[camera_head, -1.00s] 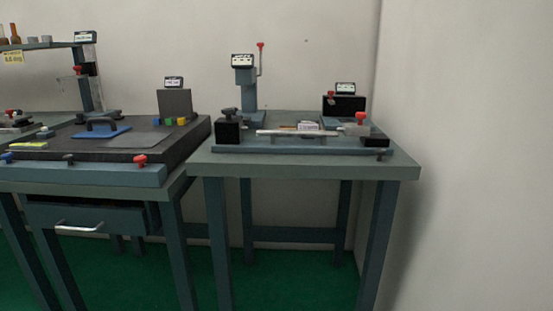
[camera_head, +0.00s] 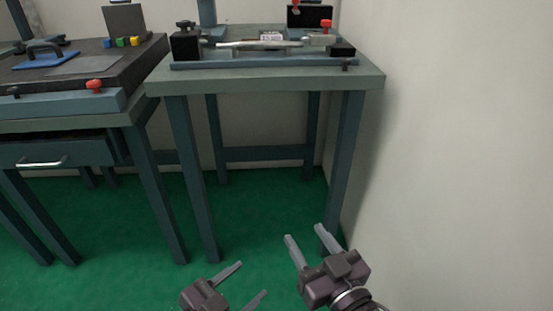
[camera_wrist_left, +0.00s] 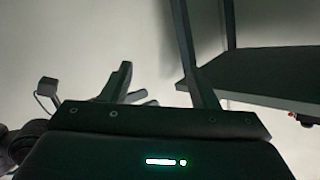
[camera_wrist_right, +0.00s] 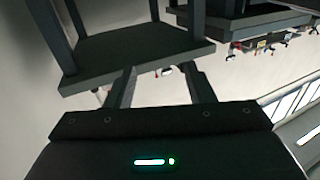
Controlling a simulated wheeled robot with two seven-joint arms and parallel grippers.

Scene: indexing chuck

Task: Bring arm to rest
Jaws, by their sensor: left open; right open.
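My left gripper (camera_head: 254,283) is low in the head view, in front of the table and over the green floor. Its fingers are apart and nothing is between them. My right gripper (camera_head: 306,238) is to its right and a little higher in the picture, near the wall side, also with fingers apart and empty. In the left wrist view the open fingers (camera_wrist_left: 162,88) show against a pale wall. In the right wrist view the open fingers (camera_wrist_right: 160,85) show with a table behind them.
The right table (camera_head: 265,88) carries a chuck fixture with a silver bar (camera_head: 262,43), a black block (camera_head: 185,45) and a red knob (camera_head: 326,23). The left bench (camera_head: 70,118) has a drawer with a silver handle (camera_head: 42,163). A white wall (camera_head: 450,150) stands at the right. Green floor (camera_head: 240,215) is clear.

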